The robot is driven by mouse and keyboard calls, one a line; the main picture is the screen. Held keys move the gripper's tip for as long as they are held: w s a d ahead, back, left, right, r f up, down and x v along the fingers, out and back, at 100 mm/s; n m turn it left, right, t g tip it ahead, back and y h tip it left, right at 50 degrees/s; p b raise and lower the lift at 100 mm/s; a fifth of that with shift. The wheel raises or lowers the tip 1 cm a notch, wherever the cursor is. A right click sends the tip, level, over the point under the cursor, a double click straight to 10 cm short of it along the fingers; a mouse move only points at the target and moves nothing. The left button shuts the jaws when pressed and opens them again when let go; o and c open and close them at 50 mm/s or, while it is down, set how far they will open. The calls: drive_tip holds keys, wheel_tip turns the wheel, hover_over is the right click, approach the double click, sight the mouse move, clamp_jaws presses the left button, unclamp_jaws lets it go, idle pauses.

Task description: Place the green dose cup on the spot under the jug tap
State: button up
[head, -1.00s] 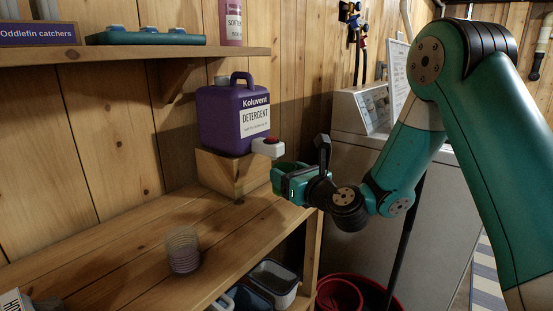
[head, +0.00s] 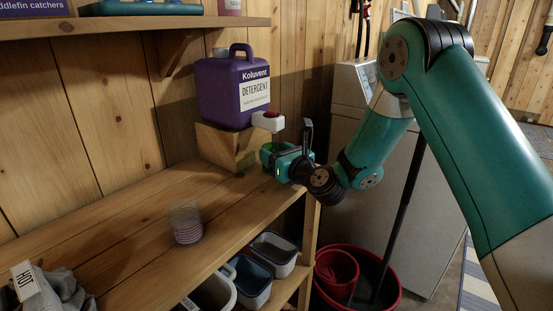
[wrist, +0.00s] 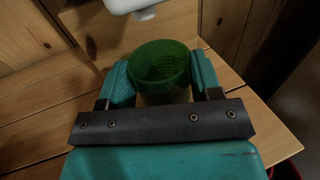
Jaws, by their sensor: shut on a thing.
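The green dose cup (wrist: 160,66) is upright between the fingers of my gripper (wrist: 163,84) in the wrist view, and the fingers are shut on it. In the head view my gripper (head: 270,157) is at the front of the wooden block, low under the tap; the cup is mostly hidden there. The white jug tap (head: 268,121) with a red top sticks out from the purple detergent jug (head: 226,105). In the wrist view the tap (wrist: 140,8) is just beyond the cup's far rim. I cannot tell whether the cup touches the shelf, and the spot is hidden.
The jug stands on a wooden block (head: 222,146) on the bench (head: 120,220). A stack of clear cups (head: 186,224) stands nearer the front left. Bins (head: 273,252) sit on the lower shelf, and a red tub (head: 385,290) is on the floor.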

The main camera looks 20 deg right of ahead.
drive_tip(key=shift+f, duration=0.2)
drive_tip(key=o, duration=1)
drive_tip(key=shift+r, duration=0.1)
drive_tip(key=shift+c, duration=0.2)
